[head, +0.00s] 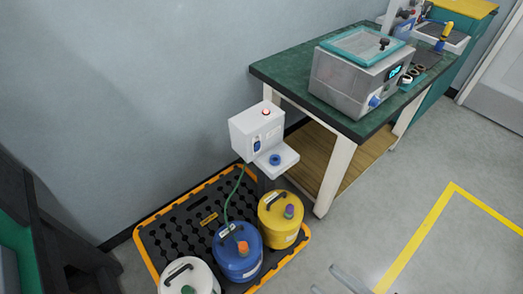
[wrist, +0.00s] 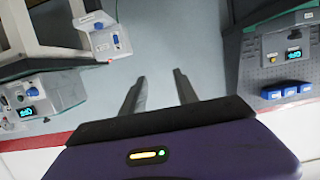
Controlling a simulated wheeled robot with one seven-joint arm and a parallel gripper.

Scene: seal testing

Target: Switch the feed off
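The white feed box (head: 257,130) stands by the wall at the left end of the green-topped bench. It has a red lamp or button (head: 266,112) on top, a small blue switch (head: 257,145) on its front and a round blue knob (head: 275,160) on its ledge. The switch position is too small to read. A green hose (head: 233,190) runs down to a blue drum (head: 237,250). What looks like the same box shows in the wrist view (wrist: 103,38), ahead and left of my gripper (wrist: 160,82). My gripper is open and empty, touching nothing.
A yellow drum (head: 281,220) and a white drum (head: 188,276) share the black, yellow-edged pallet (head: 165,235) with the blue drum. A grey tester (head: 355,75) sits on the bench (head: 290,75).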

